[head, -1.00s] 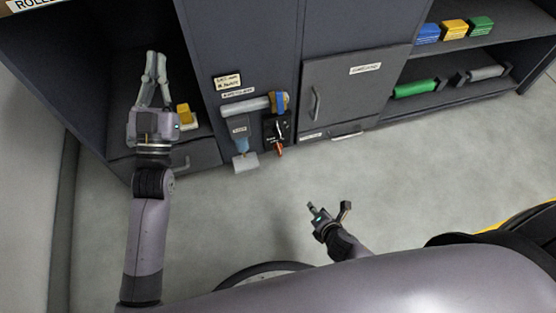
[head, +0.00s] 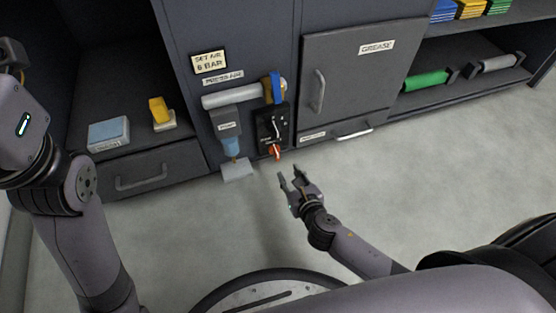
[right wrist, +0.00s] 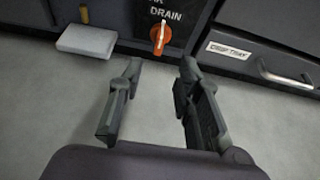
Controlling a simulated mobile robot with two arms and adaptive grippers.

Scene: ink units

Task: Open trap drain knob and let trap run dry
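The drain knob (head: 275,151) is small and orange-red, low on a black panel (head: 270,126). In the right wrist view the knob (right wrist: 160,36) sits under the word DRAIN, with a pale lever on it. The trap (head: 230,142), a bluish bowl under a grey body, hangs left of the panel; its water level cannot be made out. My right gripper (head: 290,177) is open and empty, just short of the knob. In the right wrist view its fingers (right wrist: 158,75) are spread, with the knob beyond the gap. My left gripper (head: 12,52) is mostly cut off at the left edge.
A pale block (head: 237,170) lies below the trap. A grease cabinet door (head: 355,75) and a drawer handle (head: 353,135) are to the right. A blue box (head: 108,133) and a yellow item (head: 160,110) sit on the left shelf. The floor in front is clear.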

